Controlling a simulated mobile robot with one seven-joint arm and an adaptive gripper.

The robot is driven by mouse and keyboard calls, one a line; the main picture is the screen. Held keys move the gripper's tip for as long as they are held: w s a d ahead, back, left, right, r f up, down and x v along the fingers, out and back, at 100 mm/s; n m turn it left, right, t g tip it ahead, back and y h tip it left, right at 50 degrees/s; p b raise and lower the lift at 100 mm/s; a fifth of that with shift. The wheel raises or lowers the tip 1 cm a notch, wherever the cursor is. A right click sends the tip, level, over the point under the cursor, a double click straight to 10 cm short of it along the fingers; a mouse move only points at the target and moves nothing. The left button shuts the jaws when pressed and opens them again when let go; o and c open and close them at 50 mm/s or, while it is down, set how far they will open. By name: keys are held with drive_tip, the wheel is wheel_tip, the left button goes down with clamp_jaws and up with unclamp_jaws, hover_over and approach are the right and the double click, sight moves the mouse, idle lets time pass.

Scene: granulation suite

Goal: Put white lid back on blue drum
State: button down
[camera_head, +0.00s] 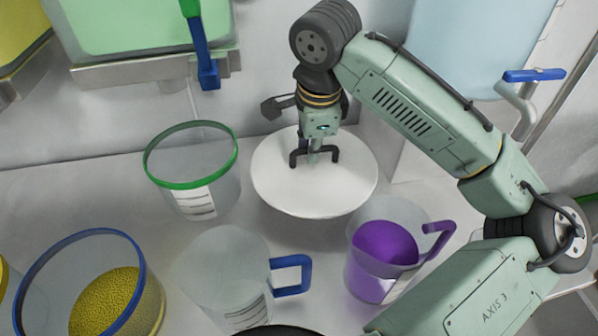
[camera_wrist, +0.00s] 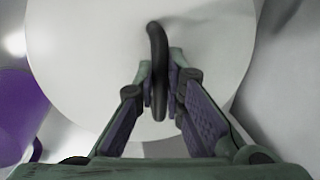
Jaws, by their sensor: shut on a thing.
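The white lid (camera_head: 285,195) is a wide round disc in the middle of the head view, above the grey worktop behind the jugs. My gripper (camera_head: 316,160) is over its centre, pointing down. In the wrist view the lid (camera_wrist: 85,60) fills most of the picture, and my gripper (camera_wrist: 161,85) is shut on its dark curved handle (camera_wrist: 157,45). I cannot tell whether the lid touches anything beneath it. A clear drum with a blue rim (camera_head: 152,300) stands at the lower left, open, with yellow granules inside.
A green-rimmed clear drum (camera_head: 165,178) stands left of the lid. A clear jug with a blue handle (camera_head: 291,275) and a jug of purple material (camera_head: 384,247) stand in front. A pale blue vessel (camera_head: 465,45) is behind at the right, beside my arm.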

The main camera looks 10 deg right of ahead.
sight(311, 166)
wheel_tip(311, 166, down, 6)
drive_tip(key=shift+f+p, duration=0.15)
drive_tip(key=shift+p, duration=0.15)
drive_tip(key=c, duration=1.7)
unclamp_jaws()
